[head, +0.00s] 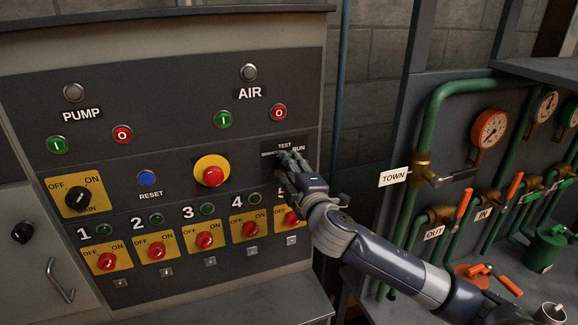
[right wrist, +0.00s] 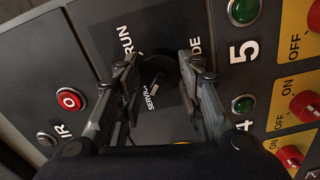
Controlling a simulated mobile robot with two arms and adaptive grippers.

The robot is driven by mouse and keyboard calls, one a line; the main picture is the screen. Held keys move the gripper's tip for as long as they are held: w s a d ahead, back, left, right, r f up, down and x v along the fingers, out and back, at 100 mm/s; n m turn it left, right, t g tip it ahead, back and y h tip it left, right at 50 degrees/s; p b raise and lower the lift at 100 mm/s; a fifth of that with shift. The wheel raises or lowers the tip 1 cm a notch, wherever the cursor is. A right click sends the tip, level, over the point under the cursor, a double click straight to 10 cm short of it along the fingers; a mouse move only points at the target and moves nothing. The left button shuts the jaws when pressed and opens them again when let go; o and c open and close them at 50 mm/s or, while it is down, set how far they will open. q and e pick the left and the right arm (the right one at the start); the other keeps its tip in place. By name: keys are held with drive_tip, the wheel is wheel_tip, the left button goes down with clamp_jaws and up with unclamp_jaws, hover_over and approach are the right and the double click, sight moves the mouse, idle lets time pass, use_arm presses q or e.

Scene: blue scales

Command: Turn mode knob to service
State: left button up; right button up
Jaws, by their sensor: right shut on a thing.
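The mode knob (right wrist: 165,72) is a dark round knob on the black mode plate (right wrist: 100,25), seen in the right wrist view. The plate is lettered SERVICE, RUN and MODE there. A pale mark on the knob lies toward the SERVICE lettering, but its exact setting is hard to tell. My right gripper (right wrist: 159,62) has one finger on each side of the knob and is shut on it. In the head view my right gripper (head: 288,160) covers the knob, below the TEST label and between the SERVICE and RUN labels. My left gripper is in neither view.
Left of the knob is a red emergency button (head: 213,176) on a yellow disc. A red air stop button (head: 278,112) is above. Numbered red switches, such as the one under 4 (head: 250,229), run below. Green pipes and the TOWN valve (head: 424,171) stand to the right.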

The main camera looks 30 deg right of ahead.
drive_tip(key=shift+f, duration=0.1)
idle(0.3)
drive_tip(key=o, duration=1.1)
drive_tip(key=shift+c, duration=0.2)
drive_tip(key=v, duration=1.2)
